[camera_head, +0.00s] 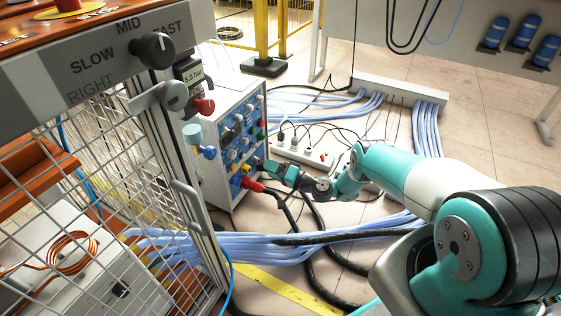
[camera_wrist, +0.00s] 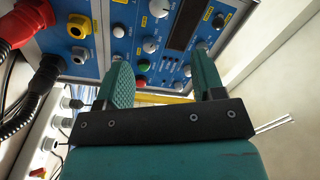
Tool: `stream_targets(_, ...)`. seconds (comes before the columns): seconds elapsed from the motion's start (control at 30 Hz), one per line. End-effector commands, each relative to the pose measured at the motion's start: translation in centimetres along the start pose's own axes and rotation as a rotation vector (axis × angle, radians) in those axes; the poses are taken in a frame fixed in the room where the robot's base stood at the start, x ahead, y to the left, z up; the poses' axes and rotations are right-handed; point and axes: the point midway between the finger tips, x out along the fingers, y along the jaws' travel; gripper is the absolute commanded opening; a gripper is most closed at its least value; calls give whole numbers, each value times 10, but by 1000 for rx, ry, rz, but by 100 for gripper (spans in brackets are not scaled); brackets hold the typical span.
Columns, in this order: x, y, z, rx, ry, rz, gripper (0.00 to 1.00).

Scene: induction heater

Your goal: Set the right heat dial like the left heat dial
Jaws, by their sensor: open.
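The heater's blue control panel (camera_head: 234,140) faces right on a white cabinet in the head view, and its face (camera_wrist: 100,15) fills the top of the wrist view. Two larger white dials (camera_wrist: 159,8) and (camera_wrist: 151,45) show there, with smaller knobs around them. The labels are too small to read, so I cannot tell which dials are the left and right heat dials, or their settings. My gripper (camera_wrist: 162,58) is open, its teal fingers pointing at the panel with nothing seen between them. In the head view my gripper (camera_head: 266,167) is at the panel's lower right; contact is unclear.
A red plug (camera_wrist: 25,22) with a black cable and a black plug (camera_wrist: 47,72) sit beside the fingers. A black dial (camera_head: 155,50) marked SLOW, MID, FAST is on the mesh cage's frame. Blue hoses (camera_head: 270,245) and a power strip (camera_head: 303,150) lie on the floor.

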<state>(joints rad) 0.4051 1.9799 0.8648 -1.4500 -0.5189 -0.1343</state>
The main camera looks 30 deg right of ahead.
Motion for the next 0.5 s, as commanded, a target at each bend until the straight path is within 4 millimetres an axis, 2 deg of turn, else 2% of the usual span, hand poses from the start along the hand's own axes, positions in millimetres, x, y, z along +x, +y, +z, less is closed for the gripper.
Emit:
stream_targets(0.03,-7,-6,-4,1,4,2,62)
stream_targets(0.2,-22,-3,-2,1,3,1,62)
stream_targets(0.5,-29,0,0,-1,1,0,62)
